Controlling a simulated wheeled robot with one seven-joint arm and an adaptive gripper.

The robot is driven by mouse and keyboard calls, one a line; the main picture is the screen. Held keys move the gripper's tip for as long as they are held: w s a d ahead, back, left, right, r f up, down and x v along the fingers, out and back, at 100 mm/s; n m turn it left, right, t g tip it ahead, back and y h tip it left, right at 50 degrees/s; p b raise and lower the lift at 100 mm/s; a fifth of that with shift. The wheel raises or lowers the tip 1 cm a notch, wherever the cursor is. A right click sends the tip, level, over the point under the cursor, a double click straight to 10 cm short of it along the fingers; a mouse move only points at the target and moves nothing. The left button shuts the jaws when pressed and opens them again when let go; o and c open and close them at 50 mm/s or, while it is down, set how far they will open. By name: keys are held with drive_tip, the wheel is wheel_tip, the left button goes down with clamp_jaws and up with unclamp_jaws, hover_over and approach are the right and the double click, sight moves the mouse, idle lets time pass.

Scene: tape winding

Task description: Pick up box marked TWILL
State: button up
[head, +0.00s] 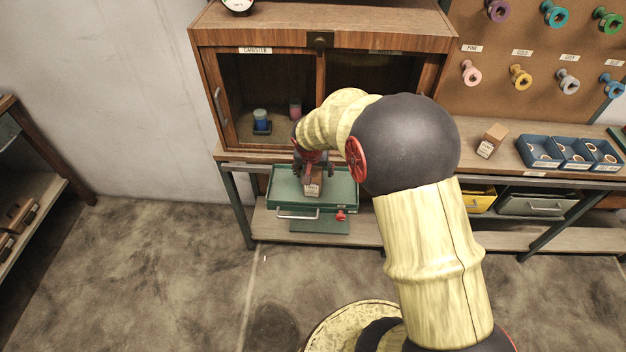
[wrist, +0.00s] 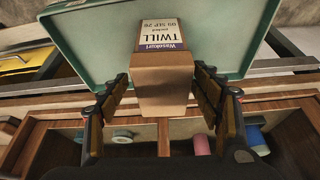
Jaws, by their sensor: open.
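The small brown box marked TWILL (wrist: 160,85) has a white label that reads upside down in the wrist view. In the head view the box (head: 312,188) is below my gripper, over the green tray (head: 342,196). The tray's rim also shows in the wrist view (wrist: 80,78). My gripper (head: 311,166) is open, with one finger on each side of the box in the wrist view (wrist: 160,76). A gap shows on at least the left side. Whether the box rests on the tray is hard to tell.
A wooden cabinet (head: 216,45) with glass doors stands behind the tray, with spools inside. Another brown box (head: 490,140) and blue bins (head: 541,163) are on the bench at right. A yellow bin (head: 482,199) is below. Open floor lies in front.

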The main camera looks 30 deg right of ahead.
drive_tip(key=b+x, duration=0.1)
drive_tip(key=x, duration=0.3)
drive_tip(key=shift+w+a, duration=0.1)
drive_tip(key=shift+w, duration=0.05)
drive_tip(key=shift+r, duration=0.1)
drive_tip(key=shift+c, duration=1.3)
drive_tip(key=c, duration=1.1)
